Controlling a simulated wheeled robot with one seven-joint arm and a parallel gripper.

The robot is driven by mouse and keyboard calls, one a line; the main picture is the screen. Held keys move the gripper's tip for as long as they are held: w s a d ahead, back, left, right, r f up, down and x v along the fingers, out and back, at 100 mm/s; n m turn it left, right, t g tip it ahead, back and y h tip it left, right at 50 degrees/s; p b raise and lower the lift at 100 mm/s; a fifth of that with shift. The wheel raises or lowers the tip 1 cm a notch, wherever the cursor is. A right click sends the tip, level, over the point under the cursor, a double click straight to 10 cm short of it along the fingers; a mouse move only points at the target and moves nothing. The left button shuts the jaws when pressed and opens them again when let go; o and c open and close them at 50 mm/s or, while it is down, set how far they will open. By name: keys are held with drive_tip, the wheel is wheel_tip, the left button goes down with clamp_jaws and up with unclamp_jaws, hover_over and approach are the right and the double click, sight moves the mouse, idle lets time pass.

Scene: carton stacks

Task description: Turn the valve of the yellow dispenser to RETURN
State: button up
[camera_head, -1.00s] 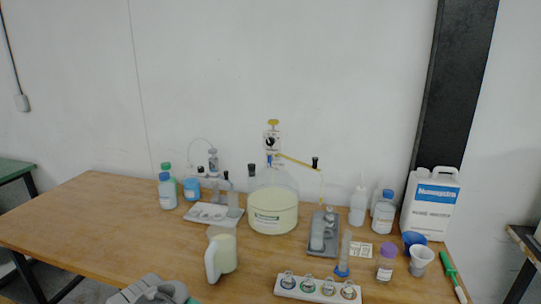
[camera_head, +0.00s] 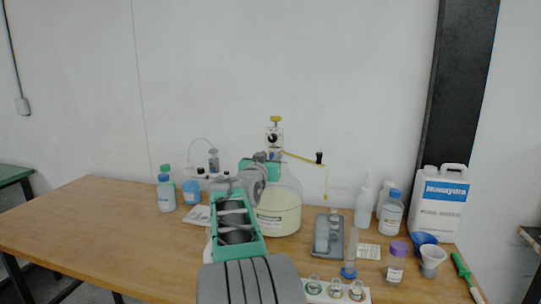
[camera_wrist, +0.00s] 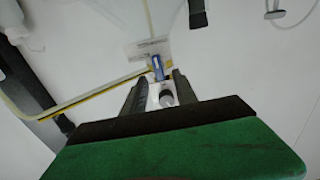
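The yellow dispenser (camera_head: 274,138) has a yellow top knob, a white head with a black dial and a yellow outlet arm (camera_head: 302,158). It stands on a large glass bottle (camera_head: 280,212) of pale yellow liquid. My gripper (camera_head: 262,160) is at the neck just below the dispenser head and hides part of it. In the wrist view my gripper (camera_wrist: 158,88) has its two dark fingers apart. A blue valve part (camera_wrist: 157,67) shows at the fingertips, with a small pale, dark-ended piece between the fingers. I cannot tell whether the fingers touch it. No valve marking is readable.
A second dispenser (camera_head: 213,162) with a clear tube stands to the left beside blue-labelled bottles. A grey tray (camera_head: 328,246) lies right of the large bottle. Bottles, a white jug (camera_head: 440,205) and funnels crowd the right. The left tabletop (camera_head: 85,225) is clear.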

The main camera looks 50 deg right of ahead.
drive_tip(key=shift+x, duration=0.9)
drive_tip(key=shift+c, duration=0.2)
clamp_jaws()
